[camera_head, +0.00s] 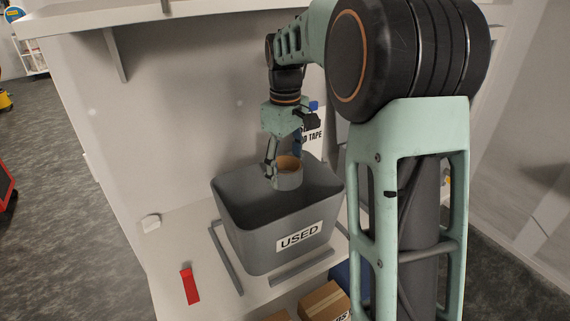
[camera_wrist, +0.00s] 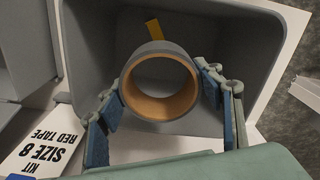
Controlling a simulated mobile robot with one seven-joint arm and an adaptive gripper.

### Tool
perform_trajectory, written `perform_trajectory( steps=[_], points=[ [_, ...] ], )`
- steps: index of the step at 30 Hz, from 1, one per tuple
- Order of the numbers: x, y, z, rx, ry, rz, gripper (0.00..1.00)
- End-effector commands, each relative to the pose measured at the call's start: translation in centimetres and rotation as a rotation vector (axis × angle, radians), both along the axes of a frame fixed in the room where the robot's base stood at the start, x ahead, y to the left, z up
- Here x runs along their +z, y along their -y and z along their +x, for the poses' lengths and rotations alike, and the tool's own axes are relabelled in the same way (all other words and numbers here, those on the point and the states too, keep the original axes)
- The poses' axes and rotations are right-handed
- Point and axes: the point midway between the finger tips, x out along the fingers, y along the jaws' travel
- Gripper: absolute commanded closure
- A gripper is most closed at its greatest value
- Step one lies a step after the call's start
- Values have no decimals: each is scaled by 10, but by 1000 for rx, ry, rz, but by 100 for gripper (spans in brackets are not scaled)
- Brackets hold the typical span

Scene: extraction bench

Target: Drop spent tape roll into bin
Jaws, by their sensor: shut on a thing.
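The tape roll (camera_head: 288,180) is a grey ring with a tan inner core. My gripper (camera_head: 279,174) is shut on it and holds it over the open mouth of a grey bin (camera_head: 237,230) labelled USED. In the wrist view the roll (camera_wrist: 160,119) sits between the two blue-padded fingers (camera_wrist: 160,92), its hole facing the camera. The bin's inner walls (camera_wrist: 250,60) surround it in that view. A small yellow piece (camera_wrist: 154,29) shows just beyond the roll; I cannot tell whether it is attached.
A white card (camera_wrist: 42,148) reading KIT SIZE 8 RED TAPE stands beside the bin. A red strip (camera_head: 190,286) and a small white object (camera_head: 151,222) lie on the white bench. Grey rails (camera_head: 226,258) border the bin. Cardboard boxes (camera_head: 325,302) are at the front right.

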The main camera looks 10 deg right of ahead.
Motion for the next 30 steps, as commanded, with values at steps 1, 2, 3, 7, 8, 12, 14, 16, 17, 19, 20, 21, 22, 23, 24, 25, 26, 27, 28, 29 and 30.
perform_trajectory(
  steps=[1, 2, 3, 7, 8, 12, 14, 16, 17, 19, 20, 21, 22, 23, 24, 25, 26, 27, 28, 29, 30],
  points=[
    [-13, 0, 0, 0, 0, 0, 58],
    [-16, 0, 0, 0, 0, 0, 58],
    [-20, 0, 0, 0, 0, 0, 58],
    [-28, 0, 0, 0, 0, 0, 58],
    [-28, 0, 0, 0, 0, 0, 58],
    [-28, 0, 0, 0, 0, 0, 58],
    [-28, 0, 0, 0, 0, 0, 58],
    [-28, 0, 0, 0, 0, 0, 38],
    [-28, 0, 0, 0, 0, 0, 35],
    [-28, 0, 0, 0, 0, 0, 27],
    [-28, 0, 0, 0, 0, 0, 24],
    [-28, 0, 0, 0, 0, 0, 19],
    [-28, 0, 0, 0, 0, 0, 19],
    [-28, 0, 0, 0, 0, 0, 19],
    [-28, 0, 0, 0, 0, 0, 19],
    [-28, 0, 0, 0, 0, 0, 19],
    [-28, 0, 0, 0, 0, 0, 19],
    [-28, 0, 0, 0, 0, 0, 19],
    [-28, 0, 0, 0, 0, 0, 19],
    [-28, 0, 0, 0, 0, 0, 19],
    [-28, 0, 0, 0, 0, 0, 19]
  ],
)
